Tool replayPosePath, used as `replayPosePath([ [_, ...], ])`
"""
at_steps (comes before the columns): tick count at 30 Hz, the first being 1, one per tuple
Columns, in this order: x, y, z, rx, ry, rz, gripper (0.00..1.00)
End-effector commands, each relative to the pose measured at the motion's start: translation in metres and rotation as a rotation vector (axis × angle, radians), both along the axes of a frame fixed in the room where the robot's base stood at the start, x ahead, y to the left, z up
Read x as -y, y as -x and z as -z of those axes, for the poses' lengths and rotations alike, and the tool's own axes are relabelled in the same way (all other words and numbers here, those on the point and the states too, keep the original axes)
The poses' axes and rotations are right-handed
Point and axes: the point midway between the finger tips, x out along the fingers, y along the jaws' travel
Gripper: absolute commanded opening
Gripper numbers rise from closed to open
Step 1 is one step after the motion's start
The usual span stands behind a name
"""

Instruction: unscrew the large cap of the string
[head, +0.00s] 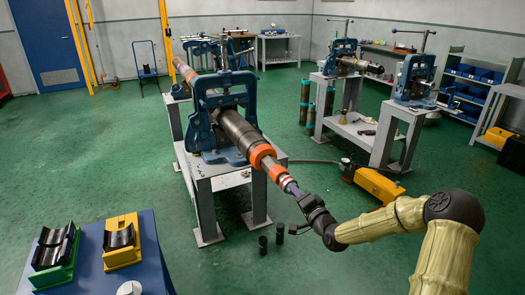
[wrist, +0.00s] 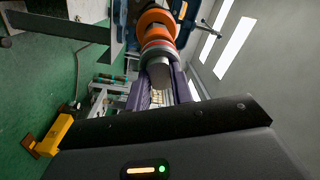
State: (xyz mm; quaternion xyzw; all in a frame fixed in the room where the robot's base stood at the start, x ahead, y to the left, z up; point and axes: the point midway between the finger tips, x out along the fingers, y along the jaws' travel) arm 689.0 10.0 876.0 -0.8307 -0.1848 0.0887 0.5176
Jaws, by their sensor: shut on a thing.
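The string (head: 238,132) is a long dark pipe with orange bands, lying tilted through a blue pipe vise (head: 220,95). Its near end narrows past the orange bands to a red and pale banded end. My gripper (head: 296,191) is at this end, in line with the pipe. In the wrist view its two purple fingers (wrist: 159,92) stand on either side of a grey round end piece, which I take for the large cap (wrist: 159,73). The fingers are shut on it. The orange bands (wrist: 155,24) show just beyond. The exact finger contact is partly hidden.
A grey bench (head: 215,180) carries the vise. A blue table (head: 95,262) with green and yellow cradles stands at the front left. A yellow case (head: 379,185) lies on the floor behind my arm. Two small dark cylinders stand on the floor below the gripper.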

Motion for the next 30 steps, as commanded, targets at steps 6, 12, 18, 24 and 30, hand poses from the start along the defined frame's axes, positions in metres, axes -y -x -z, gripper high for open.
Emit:
replayPosePath([
  [6,-0.0025,0.0011,0.0047,0.101,0.253,-0.006,0.0],
  [12,-0.0027,0.0013,0.0057,0.182,0.45,-0.007,0.0],
  [18,-0.003,0.0017,0.0063,0.252,0.624,-0.008,0.0],
  [24,-0.0024,0.0019,0.0044,0.284,0.71,-0.009,0.0],
  [30,-0.0025,0.0023,0.0048,0.281,0.707,-0.01,0.29],
])
